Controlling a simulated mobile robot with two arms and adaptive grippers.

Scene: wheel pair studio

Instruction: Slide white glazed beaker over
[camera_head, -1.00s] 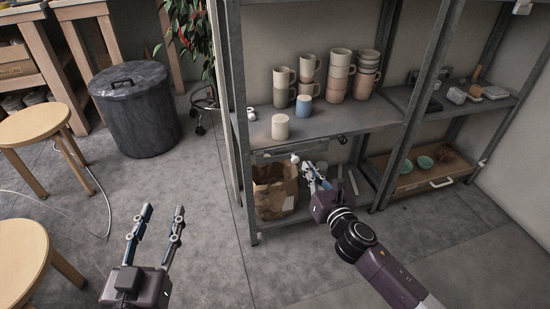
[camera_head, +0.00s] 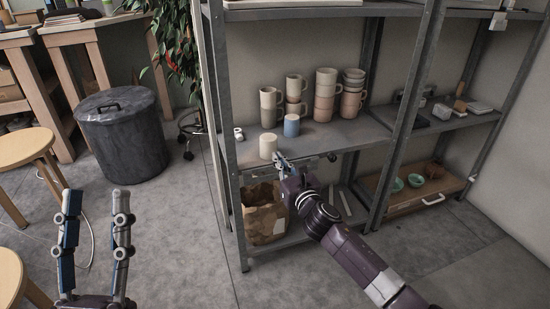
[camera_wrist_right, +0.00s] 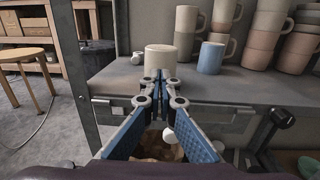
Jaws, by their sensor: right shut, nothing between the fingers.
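The white glazed beaker (camera_head: 268,146) stands upright near the front edge of the middle shelf (camera_head: 345,135). In the right wrist view the beaker (camera_wrist_right: 160,58) is straight ahead, partly hidden behind the fingertips. My right gripper (camera_head: 280,158) is shut and empty at the shelf's front edge, just to the right of the beaker in the head view; its fingertips (camera_wrist_right: 160,76) meet in the right wrist view. I cannot tell whether they touch the beaker. My left gripper (camera_head: 97,195) is open and empty over the floor at the left, far from the shelf.
A blue mug (camera_head: 291,126) stands to the right of the beaker, with stacked mugs (camera_head: 325,95) behind. A small white item (camera_head: 239,134) lies to its left. A paper bag (camera_head: 263,212) stands on the lower shelf. A metal post (camera_head: 226,150) bounds the shelf's left side.

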